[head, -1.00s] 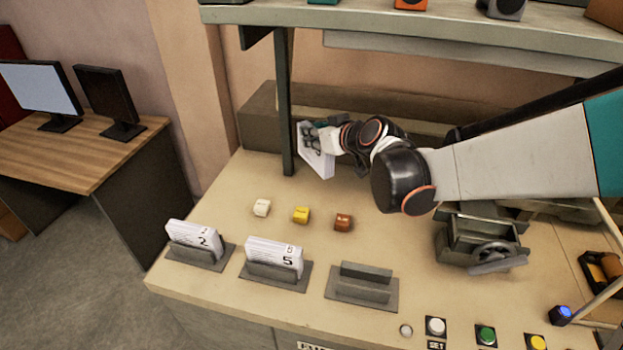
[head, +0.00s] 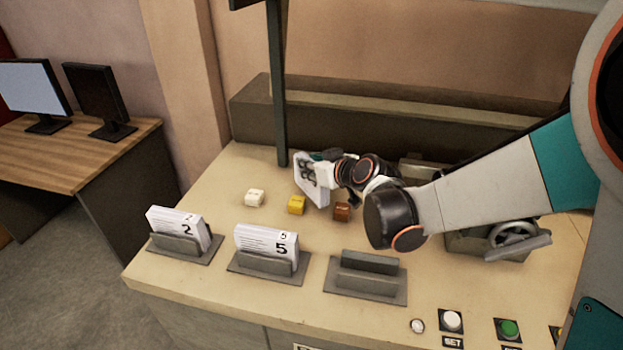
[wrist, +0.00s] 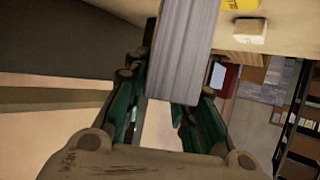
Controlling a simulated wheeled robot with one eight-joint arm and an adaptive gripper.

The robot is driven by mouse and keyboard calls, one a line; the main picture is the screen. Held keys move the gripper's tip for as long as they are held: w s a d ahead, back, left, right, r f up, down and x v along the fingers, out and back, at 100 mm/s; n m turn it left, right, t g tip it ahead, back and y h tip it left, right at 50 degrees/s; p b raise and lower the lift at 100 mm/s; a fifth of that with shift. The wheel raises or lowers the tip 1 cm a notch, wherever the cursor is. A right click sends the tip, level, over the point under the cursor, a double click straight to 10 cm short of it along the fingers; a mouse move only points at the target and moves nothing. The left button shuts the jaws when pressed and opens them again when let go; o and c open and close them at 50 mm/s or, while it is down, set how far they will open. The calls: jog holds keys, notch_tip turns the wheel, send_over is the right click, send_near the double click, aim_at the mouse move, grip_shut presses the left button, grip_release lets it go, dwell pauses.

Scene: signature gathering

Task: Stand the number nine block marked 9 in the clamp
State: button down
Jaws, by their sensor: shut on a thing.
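My gripper (head: 320,170) is shut on a flat white block (head: 308,187), held tilted above the bench behind the small coloured pieces. In the wrist view, the block's grey lined edge (wrist: 183,50) rises between the fingers of my gripper (wrist: 163,100). No number can be read on the held block, so I cannot tell whether it is the 9. A grey vise with a handwheel (head: 513,234), likely the clamp, stands at the right, partly hidden behind my arm. I cannot see inside its jaws.
At the front, one holder (head: 160,249) has white blocks, the front one marked 2. A second holder (head: 250,265) has blocks with a 5. A third holder (head: 368,285) is empty. White, yellow (head: 297,205) and brown pieces lie between. A dark post (head: 278,90) stands behind.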

notch_tip(320, 180, down, 3)
jog(key=shift+r+b, duration=0.1)
jog(key=shift+b, duration=0.55)
jog(key=shift+r, duration=0.1)
jog(key=c, duration=1.3)
grip_release()
jog(key=shift+r, duration=0.1)
jog(key=p+v, duration=0.3)
jog(key=v, duration=0.9)
jog(key=shift+s, duration=0.1)
